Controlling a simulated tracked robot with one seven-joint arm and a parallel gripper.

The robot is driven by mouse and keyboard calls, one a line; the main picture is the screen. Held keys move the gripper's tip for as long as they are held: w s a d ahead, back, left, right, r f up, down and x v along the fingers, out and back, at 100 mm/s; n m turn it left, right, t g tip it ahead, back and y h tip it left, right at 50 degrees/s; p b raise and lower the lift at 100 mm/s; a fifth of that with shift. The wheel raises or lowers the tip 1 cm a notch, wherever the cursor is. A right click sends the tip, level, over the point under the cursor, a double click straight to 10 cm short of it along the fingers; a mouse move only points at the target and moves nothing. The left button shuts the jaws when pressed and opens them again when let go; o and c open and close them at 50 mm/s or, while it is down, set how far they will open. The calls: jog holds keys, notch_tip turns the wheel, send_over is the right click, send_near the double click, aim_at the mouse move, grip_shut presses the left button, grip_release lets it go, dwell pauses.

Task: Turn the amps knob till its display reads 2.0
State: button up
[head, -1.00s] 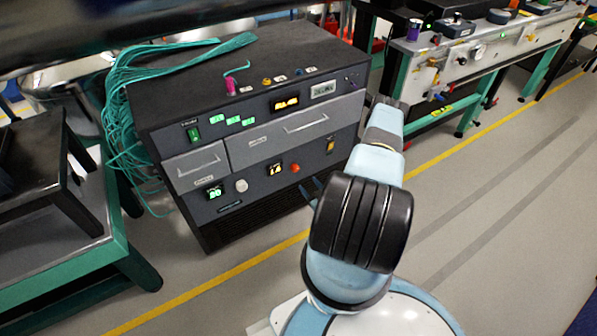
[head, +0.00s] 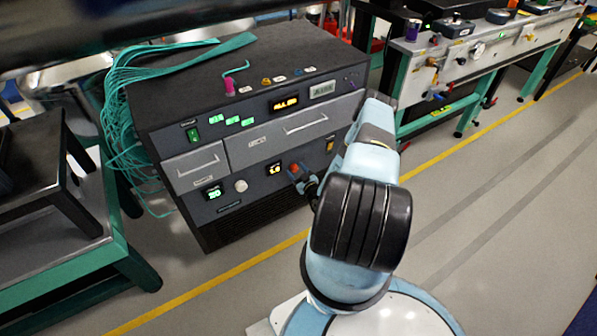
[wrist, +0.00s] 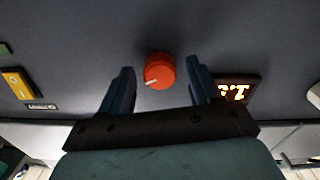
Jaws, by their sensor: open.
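The orange-red knob (head: 294,168) is on the lower front of the dark power cabinet (head: 222,226), right of a small amber display (head: 275,169). In the wrist view the knob (wrist: 159,72) shows a white pointer line toward the lower left. My gripper (head: 304,180) is at the knob, with its fingers open either side of it in the wrist view (wrist: 160,78). A gap shows between each finger and the knob. The amber display (wrist: 236,90) is upside down there and partly behind a finger; it looks like 1.7, but I cannot be sure.
A pale knob (head: 240,186) and a green display (head: 213,193) sit left on the same panel. Drawers (head: 197,167) are above. A yellow switch (head: 330,146) is to the right. Teal cables (head: 120,110) hang at the cabinet's left side.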

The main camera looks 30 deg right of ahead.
jog(key=shift+c, duration=0.4)
jog(key=c, duration=1)
jog(key=shift+o, duration=0.2)
jog(key=shift+m, duration=1.6)
jog(key=o, duration=1)
jog(key=shift+o, duration=0.2)
jog(key=s, duration=1.4)
jog(key=shift+d, duration=0.25)
jog(key=shift+w+f, duration=0.1)
